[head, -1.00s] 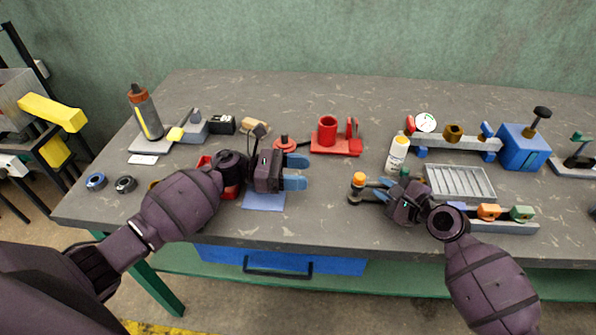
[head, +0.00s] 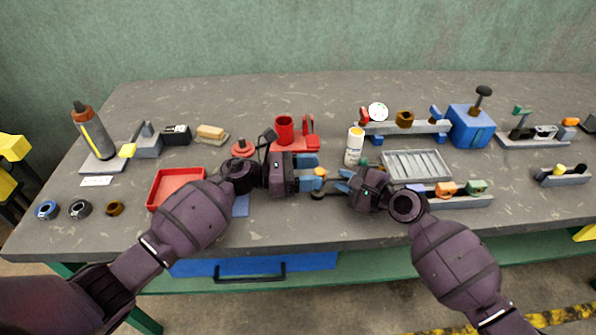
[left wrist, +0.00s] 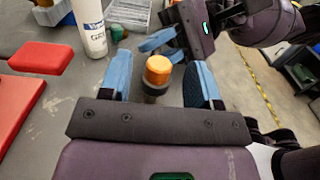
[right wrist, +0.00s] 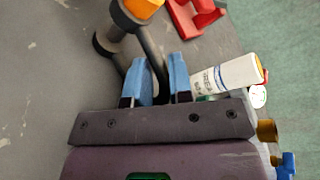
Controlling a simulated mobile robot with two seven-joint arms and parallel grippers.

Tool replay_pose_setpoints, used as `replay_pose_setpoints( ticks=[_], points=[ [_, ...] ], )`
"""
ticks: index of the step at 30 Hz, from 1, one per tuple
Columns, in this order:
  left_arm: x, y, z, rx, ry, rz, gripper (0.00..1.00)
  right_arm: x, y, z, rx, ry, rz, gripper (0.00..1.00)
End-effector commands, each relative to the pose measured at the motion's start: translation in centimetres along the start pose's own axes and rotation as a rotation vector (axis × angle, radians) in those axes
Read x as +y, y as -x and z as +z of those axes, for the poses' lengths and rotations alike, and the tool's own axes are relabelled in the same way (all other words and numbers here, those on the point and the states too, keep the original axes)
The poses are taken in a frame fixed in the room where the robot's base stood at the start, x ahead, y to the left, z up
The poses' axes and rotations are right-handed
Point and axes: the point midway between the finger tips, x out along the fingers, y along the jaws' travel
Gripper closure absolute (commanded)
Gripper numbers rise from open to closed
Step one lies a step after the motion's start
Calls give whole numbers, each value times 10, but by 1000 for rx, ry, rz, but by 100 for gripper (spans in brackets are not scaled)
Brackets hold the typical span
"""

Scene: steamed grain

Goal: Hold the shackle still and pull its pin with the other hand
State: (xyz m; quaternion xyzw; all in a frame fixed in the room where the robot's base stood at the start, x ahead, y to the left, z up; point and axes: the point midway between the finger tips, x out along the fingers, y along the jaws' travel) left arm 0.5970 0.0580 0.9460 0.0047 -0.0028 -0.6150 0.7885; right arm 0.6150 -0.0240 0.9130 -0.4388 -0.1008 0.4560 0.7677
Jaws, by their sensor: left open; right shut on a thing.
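The shackle (right wrist: 122,47) is dark grey with an orange-headed pin (left wrist: 158,69). My right gripper (right wrist: 158,82) is shut on the dark bow of the shackle, which appears to be held up off the table. The orange pin head also shows in the head view (head: 320,172), between my two grippers. My left gripper (left wrist: 162,85) is open. In the left wrist view its blue fingers stand on either side of the pin head, with a gap visible on both sides. The pin's shank is mostly hidden.
A white bottle (head: 354,150) stands just behind the grippers. A grey ribbed tray (head: 417,166) lies right of it. A red fixture (head: 284,130) stands behind, and a red tray (head: 160,191) lies left. Bare tabletop lies toward the back.

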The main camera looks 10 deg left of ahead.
Motion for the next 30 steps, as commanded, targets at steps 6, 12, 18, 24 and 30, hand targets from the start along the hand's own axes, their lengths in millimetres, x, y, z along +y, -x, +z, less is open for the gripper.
replay_pose_setpoints(
  ticks=[6,12,18,24,30],
  points=[
    [0,-4,0,0,0,0,43,3,0,-2,4,0,5,100],
    [0,-3,0,0,0,0,54,3,0,-2,4,0,5,100],
    [0,-3,0,0,0,0,85,3,0,-2,4,0,5,100],
    [0,-3,0,0,0,0,49,3,0,-2,4,0,5,100],
    [0,-3,0,0,0,0,43,3,0,-2,4,0,5,100]
  ],
)
